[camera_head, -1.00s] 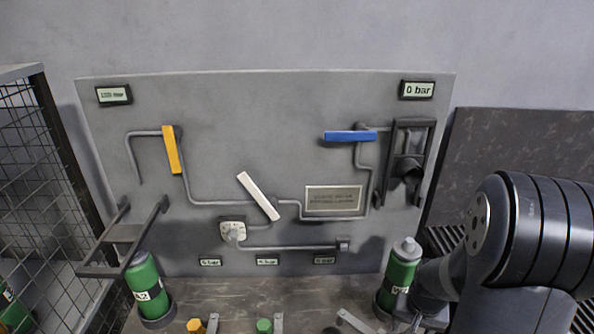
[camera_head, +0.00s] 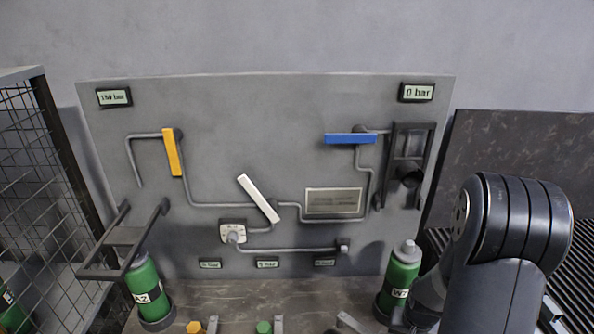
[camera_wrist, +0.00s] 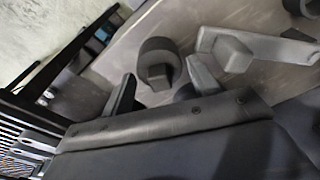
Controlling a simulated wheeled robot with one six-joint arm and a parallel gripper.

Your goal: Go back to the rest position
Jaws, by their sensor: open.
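My gripper (camera_wrist: 160,88) shows in the wrist view with its two dark fingertips apart and nothing between them. Beyond the fingers is a dark round knob-like part (camera_wrist: 157,55) on a grey-brown surface; I cannot tell how far off it is. In the head view my arm (camera_head: 515,230) is folded at the lower right, and its gripper end is not clearly visible there.
A grey panel (camera_head: 260,110) carries pipes, a yellow lever (camera_head: 172,152), a white lever (camera_head: 258,198) and a blue lever (camera_head: 350,138). Green bottles stand at left (camera_head: 147,285) and right (camera_head: 401,272), the right one close to my arm. A mesh cage (camera_head: 40,170) is at far left.

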